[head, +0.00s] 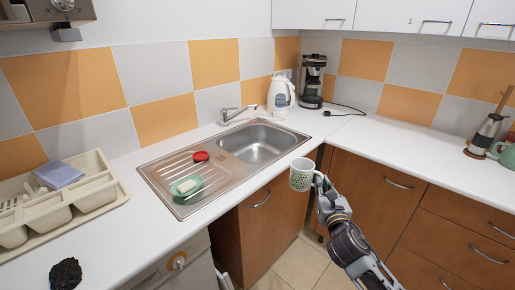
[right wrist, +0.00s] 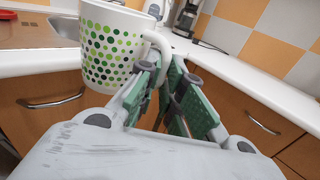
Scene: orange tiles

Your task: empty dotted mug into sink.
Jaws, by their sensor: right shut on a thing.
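The dotted mug (head: 301,175) is white with green dots. My right gripper (head: 322,184) is shut on its handle and holds it upright, in front of the counter edge and to the right of the sink. In the right wrist view the mug (right wrist: 110,50) hangs left of the green-padded fingers (right wrist: 163,75), with its handle between them. The mug's contents cannot be made out. The steel sink (head: 258,143) is set in the counter, with its basin behind and left of the mug. My left gripper is not in view.
A tap (head: 236,115) stands behind the basin. The drainboard (head: 170,175) holds a green soap dish (head: 186,187) and a red item (head: 201,156). A kettle (head: 281,93) and coffee maker (head: 312,82) stand in the corner. A cutlery tray (head: 110,200) lies at left. The right counter is mostly clear.

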